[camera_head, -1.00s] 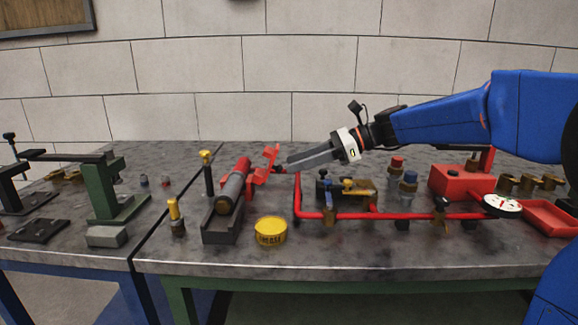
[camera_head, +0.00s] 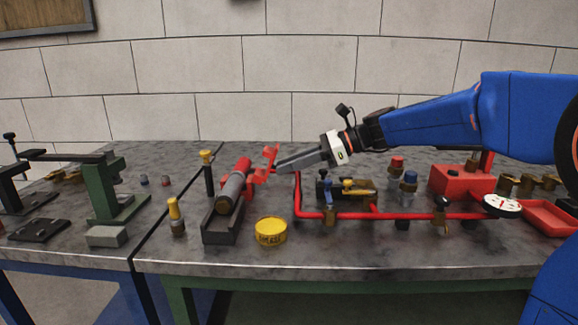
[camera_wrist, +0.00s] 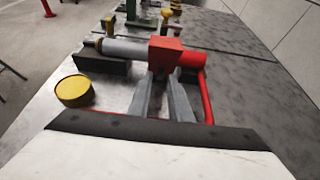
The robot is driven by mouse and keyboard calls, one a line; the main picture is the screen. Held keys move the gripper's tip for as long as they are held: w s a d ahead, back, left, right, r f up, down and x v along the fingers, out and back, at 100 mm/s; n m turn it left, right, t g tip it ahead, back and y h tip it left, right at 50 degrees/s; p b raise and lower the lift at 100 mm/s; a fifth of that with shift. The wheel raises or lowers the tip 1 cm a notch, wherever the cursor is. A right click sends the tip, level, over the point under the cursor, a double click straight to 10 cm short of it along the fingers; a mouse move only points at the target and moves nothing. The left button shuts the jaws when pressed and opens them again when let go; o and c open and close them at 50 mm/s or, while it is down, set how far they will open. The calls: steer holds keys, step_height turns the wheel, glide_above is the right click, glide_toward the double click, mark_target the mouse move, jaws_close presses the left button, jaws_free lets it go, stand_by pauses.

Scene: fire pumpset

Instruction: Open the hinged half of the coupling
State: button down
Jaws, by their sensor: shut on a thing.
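The coupling is red and sits at the back end of a grey pipe or shaft (camera_head: 231,188), which rests in a dark cradle (camera_head: 222,226). Its hinged half (camera_head: 267,160) stands raised and swung out to the right of the fixed red part (camera_head: 243,165). My gripper (camera_head: 279,167) reaches in from the right and is shut on the hinged half near its outer edge. In the wrist view both fingers (camera_wrist: 162,82) run up to the red hinged half (camera_wrist: 166,55); their tips are partly hidden against it.
Red piping (camera_head: 420,216) with valves lies right of the coupling. A yellow tin (camera_head: 271,232) stands in front. Yellow-topped posts (camera_head: 206,172) stand to the left, with a green press (camera_head: 103,190) beyond. Bare bench shows behind the coupling.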

steer(key=shift+a+r+h, duration=0.25)
steer(key=shift+r+h, duration=0.2)
steer(key=shift+h, duration=0.15)
steer(key=shift+a+r+h, duration=0.25)
steer(key=shift+r+h, duration=0.2)
steer(key=shift+h, duration=0.15)
steer(key=c, duration=1.6)
jaws_free()
steer(key=v, duration=1.7)
steer(key=shift+d+r, duration=0.15)
steer(key=shift+r, duration=0.05)
